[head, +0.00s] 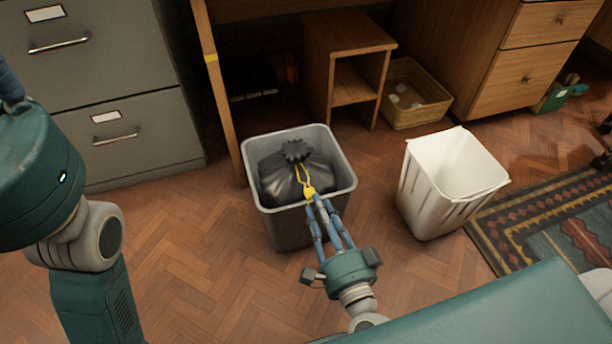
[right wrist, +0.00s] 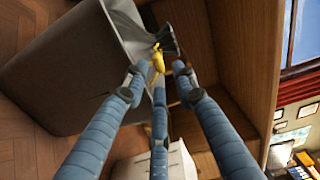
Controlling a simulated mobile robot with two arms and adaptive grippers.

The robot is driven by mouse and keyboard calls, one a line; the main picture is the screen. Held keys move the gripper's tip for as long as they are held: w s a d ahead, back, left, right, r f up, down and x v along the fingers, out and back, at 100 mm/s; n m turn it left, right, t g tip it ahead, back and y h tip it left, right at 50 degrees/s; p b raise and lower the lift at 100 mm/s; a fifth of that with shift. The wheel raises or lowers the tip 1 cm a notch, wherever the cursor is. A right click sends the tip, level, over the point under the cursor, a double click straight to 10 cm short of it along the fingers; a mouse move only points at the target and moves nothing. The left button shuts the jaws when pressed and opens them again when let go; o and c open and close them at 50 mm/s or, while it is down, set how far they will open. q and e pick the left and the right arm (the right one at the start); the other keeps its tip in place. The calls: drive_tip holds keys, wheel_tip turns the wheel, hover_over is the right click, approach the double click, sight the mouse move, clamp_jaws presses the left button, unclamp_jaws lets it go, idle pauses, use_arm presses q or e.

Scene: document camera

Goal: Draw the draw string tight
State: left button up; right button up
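A black trash bag (head: 284,177) with a bunched, gathered neck sits inside a grey bin (head: 290,234). A yellow draw string (head: 300,176) runs from the neck toward the bin's near rim, with a yellow end piece at the fingertips. My right gripper (head: 318,201) reaches over that rim. In the right wrist view, its blue fingertips (right wrist: 160,72) stand around the yellow draw string (right wrist: 158,60), with visible gaps at the sides; firm contact is not visible. Only a blue part of my left gripper (head: 8,84) shows at the left edge, so its fingers are mostly out of frame.
A white empty bin (head: 421,201) stands right of the grey bin. Behind are a wooden desk shelf (head: 346,45) and a wicker basket (head: 420,112). A grey filing cabinet (head: 150,140) stands at left, a patterned rug (head: 560,215) at right. Floor left of the grey bin is clear.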

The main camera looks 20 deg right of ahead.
drive_tip(key=shift+s, duration=2.15)
